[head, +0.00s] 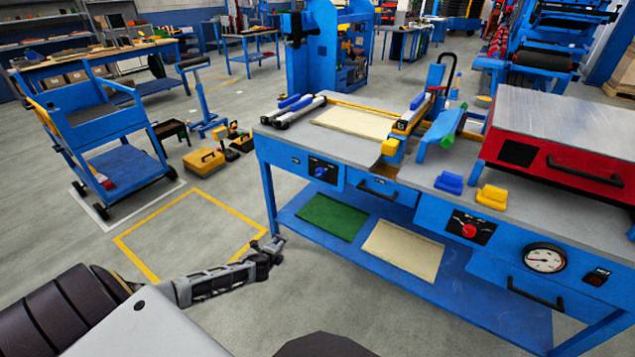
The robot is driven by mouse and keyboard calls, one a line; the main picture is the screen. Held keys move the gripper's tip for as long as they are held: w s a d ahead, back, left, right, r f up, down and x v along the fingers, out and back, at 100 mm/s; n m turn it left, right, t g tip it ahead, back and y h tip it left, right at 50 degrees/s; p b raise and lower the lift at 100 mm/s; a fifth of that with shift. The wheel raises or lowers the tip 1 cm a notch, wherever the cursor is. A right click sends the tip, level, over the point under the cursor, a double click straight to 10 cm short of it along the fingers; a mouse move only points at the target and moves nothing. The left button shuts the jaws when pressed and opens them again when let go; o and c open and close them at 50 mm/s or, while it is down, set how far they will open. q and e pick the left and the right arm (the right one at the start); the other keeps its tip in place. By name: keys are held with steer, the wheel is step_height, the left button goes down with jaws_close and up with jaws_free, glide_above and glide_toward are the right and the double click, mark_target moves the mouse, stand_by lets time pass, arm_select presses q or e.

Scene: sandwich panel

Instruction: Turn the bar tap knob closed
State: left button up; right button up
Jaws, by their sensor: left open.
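A red knob (468,230) sits on a black plate on the blue front panel of the workbench, left of a round white gauge (545,259). A blue knob (321,171) sits on another black plate further left on the same front. No readable label tells which one is the bar tap knob, and the turn position of both is too small to tell. My left gripper (270,248) is open and empty, low in front of the bench's left leg, apart from both knobs. My right gripper is out of view.
The blue workbench (365,150) has drawer handles standing out from its front and a lower shelf with green and cream sheets. A yellow-marked floor square (190,235) at the left is empty.

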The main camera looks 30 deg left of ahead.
mark_target(317, 176)
arm_select(q)
steer(key=w+r+m+t+h+b, duration=0.1)
steer(key=w+r+m+t+b, duration=0.15)
steer(key=w+r+m, duration=0.4)
steer(key=w+r+m+t+b, duration=0.2)
steer(key=r+m+b, duration=0.15)
steer(key=r, duration=0.65)
steer(key=s+d+r+m+t+h+b, duration=0.3)
steer(key=d+r+m+b, duration=0.3)
steer(key=r+m, duration=0.3)
steer(key=shift+d+r+m+h, duration=0.3)
steer(key=shift+d+r+h, duration=0.1)
steer(key=shift+r, duration=0.2)
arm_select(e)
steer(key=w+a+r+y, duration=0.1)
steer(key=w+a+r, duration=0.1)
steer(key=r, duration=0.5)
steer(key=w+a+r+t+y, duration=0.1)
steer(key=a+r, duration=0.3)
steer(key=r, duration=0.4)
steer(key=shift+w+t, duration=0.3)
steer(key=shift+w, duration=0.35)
arm_select(q)
steer(key=shift+w+t, duration=0.1)
steer(key=shift+t, duration=0.15)
